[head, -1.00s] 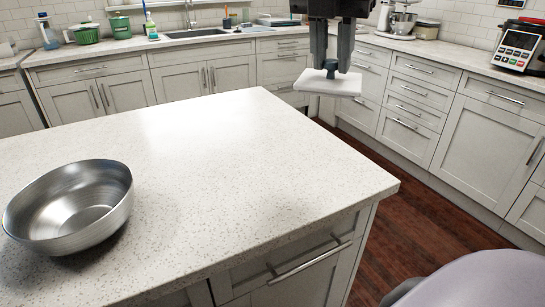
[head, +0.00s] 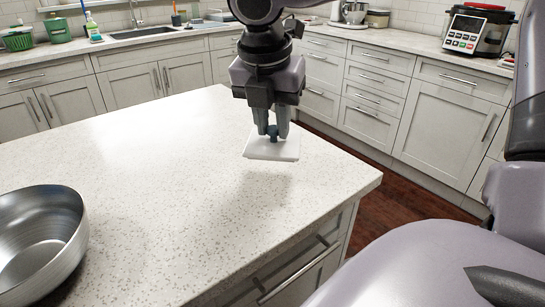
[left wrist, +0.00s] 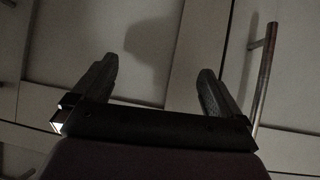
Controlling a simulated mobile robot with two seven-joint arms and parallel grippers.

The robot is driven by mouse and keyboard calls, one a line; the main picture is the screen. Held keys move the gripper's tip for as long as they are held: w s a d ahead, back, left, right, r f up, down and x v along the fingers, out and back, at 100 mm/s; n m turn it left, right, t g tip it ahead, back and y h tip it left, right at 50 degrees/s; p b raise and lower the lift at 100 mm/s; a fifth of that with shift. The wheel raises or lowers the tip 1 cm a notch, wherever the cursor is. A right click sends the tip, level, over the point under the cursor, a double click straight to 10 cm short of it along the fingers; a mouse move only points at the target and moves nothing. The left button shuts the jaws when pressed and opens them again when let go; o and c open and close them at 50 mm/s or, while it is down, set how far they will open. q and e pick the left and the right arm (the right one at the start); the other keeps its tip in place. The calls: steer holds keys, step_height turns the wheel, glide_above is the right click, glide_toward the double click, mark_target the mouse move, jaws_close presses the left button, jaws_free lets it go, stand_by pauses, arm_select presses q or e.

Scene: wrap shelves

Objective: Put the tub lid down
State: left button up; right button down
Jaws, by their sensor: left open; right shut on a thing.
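The tub lid (head: 271,151) is a white, flat, square piece with a dark knob on top. My right gripper (head: 272,131) is shut on the lid's knob and holds it level above the right part of the speckled island counter (head: 150,160). A soft shadow lies on the counter below and in front of the lid, so it appears a little above the surface. My left gripper (left wrist: 155,90) shows only in the left wrist view, open and empty, in front of pale cabinet fronts with a metal handle. The tub itself is not identifiable in view.
A steel bowl (head: 40,245) stands at the counter's left front. The counter between bowl and lid is clear. The counter's right edge is close to the lid. A multicooker (head: 477,30) and a stand mixer (head: 354,11) stand on the back counter.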

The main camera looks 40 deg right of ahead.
mark_target(272, 144)
steer(key=shift+f, duration=3.2)
steer(key=shift+f+b, duration=0.15)
steer(key=shift+b, duration=0.25)
steer(key=c, duration=0.9)
jaws_free()
steer(key=shift+r+p, duration=0.35)
steer(key=shift+p, duration=0.05)
steer(key=v, duration=1.1)
steer(key=shift+a+r, duration=0.2)
steer(key=shift+r, duration=0.15)
steer(key=shift+s, duration=0.15)
